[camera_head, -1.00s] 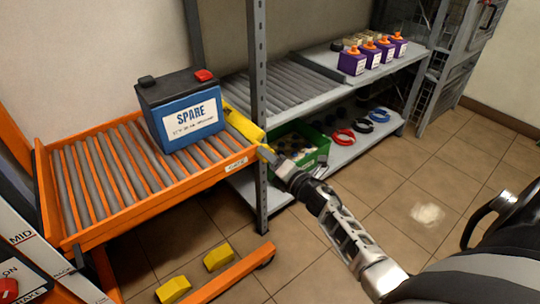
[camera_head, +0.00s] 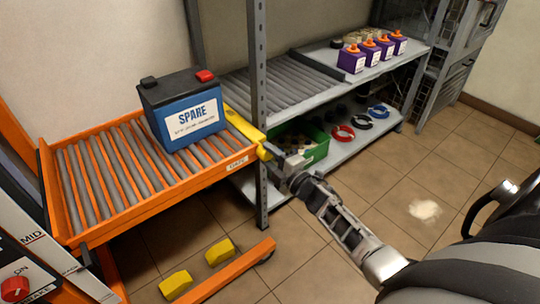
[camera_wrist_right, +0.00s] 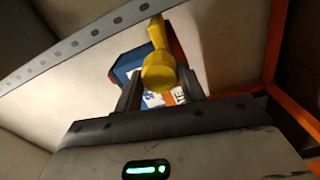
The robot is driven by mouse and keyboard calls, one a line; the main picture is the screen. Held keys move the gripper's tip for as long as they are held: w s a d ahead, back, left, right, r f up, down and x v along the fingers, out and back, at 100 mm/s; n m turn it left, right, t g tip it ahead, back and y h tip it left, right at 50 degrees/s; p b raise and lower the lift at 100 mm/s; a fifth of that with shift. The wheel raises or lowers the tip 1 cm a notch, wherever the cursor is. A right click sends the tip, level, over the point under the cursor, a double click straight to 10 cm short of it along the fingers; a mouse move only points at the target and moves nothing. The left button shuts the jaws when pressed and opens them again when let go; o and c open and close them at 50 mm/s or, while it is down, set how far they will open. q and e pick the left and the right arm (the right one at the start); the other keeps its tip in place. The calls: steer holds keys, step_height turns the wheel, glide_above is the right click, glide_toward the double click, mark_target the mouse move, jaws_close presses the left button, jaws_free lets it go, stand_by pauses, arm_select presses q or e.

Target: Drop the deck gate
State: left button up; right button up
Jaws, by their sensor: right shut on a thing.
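The yellow deck gate (camera_head: 243,126) is a bar along the right end of the orange roller deck (camera_head: 85,233). Its outer end and round yellow knob show large in the right wrist view (camera_wrist_right: 158,72). My right gripper (camera_head: 273,157) is shut on the gate's yellow end, with a finger on each side of the knob. A blue battery marked SPARE (camera_head: 185,113) stands upright on the rollers, just left of the gate. My left gripper is not in view.
A grey shelf post (camera_head: 259,60) stands close behind the gate. A grey roller shelf (camera_head: 290,85) lies beyond it, with a green crate (camera_head: 318,150) below. Yellow blocks (camera_head: 219,252) sit low by an orange floor bar.

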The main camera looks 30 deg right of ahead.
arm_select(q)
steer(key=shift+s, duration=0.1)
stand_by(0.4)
arm_select(e)
steer(key=o, duration=1)
steer(key=shift+c, duration=0.2)
steer(key=shift+s, duration=0.1)
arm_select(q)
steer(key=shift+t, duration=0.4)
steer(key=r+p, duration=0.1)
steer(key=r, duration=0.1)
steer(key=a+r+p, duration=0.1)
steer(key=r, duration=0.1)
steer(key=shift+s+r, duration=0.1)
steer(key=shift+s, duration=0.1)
arm_select(e)
steer(key=s+d, duration=0.1)
steer(key=s, duration=1.4)
steer(key=shift+s+d, duration=0.15)
steer(key=shift+s, duration=0.25)
